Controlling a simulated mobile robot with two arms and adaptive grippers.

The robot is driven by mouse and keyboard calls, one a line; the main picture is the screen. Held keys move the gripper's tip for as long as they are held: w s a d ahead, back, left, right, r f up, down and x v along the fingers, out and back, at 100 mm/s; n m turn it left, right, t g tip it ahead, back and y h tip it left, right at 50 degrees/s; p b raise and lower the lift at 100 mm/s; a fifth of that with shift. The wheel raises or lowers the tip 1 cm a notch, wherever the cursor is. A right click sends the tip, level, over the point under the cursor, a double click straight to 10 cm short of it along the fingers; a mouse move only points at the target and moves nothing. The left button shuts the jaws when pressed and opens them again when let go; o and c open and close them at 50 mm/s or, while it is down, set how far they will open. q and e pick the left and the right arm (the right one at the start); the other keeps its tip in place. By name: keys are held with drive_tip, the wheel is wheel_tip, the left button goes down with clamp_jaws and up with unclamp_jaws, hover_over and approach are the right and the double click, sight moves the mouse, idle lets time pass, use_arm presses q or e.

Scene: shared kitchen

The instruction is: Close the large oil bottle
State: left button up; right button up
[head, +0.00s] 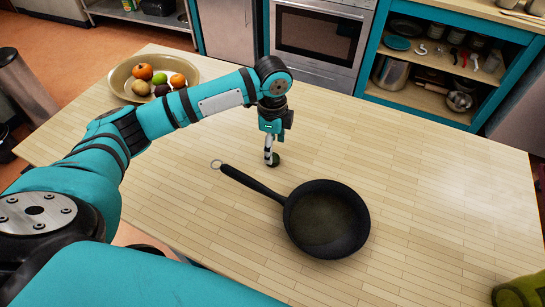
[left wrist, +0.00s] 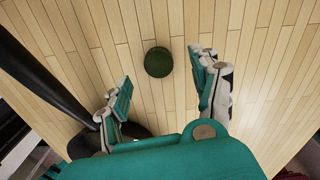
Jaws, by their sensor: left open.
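A small dark green round thing (head: 275,161), cap-like, lies on the wooden table under my left gripper (head: 269,157). In the left wrist view the round thing (left wrist: 158,62) lies flat on the boards, beyond the fingertips and roughly between their lines. My left gripper (left wrist: 166,80) is open there, with nothing between its fingers. It points down at the table; I cannot tell its exact height above it. I recognise no large oil bottle in either view. My right gripper is not in view.
A black frying pan (head: 327,219) lies right of the gripper, its handle (head: 250,184) reaching close to it. A fruit bowl (head: 119,78) stands at the back left. An unclear olive-green thing (head: 521,292) is at the bottom right corner. The table's right part is clear.

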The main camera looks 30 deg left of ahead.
sight(273, 155)
use_arm(q)
wheel_tip(273, 155, down, 4)
drive_tip(key=shift+f+p, duration=0.1)
drive_tip(key=shift+p, duration=0.35)
drive_tip(key=c, duration=0.8)
